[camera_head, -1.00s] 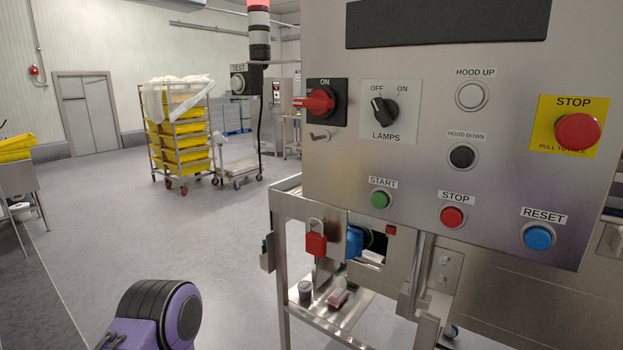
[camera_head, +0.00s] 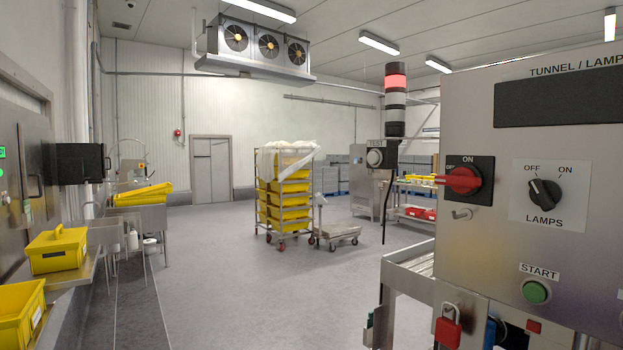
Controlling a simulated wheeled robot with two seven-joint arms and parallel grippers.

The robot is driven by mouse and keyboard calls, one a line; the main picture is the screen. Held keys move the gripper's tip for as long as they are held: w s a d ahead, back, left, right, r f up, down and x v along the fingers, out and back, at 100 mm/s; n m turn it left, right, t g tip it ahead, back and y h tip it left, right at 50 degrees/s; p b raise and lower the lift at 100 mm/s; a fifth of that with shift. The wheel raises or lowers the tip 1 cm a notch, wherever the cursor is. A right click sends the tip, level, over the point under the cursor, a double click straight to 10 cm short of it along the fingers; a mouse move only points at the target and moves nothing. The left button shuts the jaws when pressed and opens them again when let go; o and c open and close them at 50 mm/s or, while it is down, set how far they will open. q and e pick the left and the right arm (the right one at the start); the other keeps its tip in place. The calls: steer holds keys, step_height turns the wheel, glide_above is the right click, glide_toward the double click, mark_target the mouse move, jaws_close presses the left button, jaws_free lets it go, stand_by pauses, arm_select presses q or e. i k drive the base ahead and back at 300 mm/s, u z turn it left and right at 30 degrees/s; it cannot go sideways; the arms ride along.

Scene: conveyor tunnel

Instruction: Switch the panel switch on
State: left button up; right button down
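The steel control panel (camera_head: 481,252) stands at the right, cut off by the right edge. A red rotary handle (camera_head: 459,181) sits on a black plate labelled ON, and it lies roughly horizontal. To its right, a black knob (camera_head: 545,194) labelled LAMPS sits on a white plate marked OFF and ON. Its upper end tilts left, toward OFF. A green START button (camera_head: 535,291) is below it. The panel's right part is out of view. Neither of my grippers shows in the head view.
A red padlock (camera_head: 447,329) hangs below the panel. A signal tower (camera_head: 396,100) with a lit red lamp stands behind it. A cart with yellow crates (camera_head: 284,196) stands mid-room. Yellow bins (camera_head: 57,248) are at the left. The floor between is clear.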

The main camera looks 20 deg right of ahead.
mark_target(461, 180)
steer(key=u, duration=0.85)
steer(key=i, duration=0.6)
steer(key=z, duration=2.85)
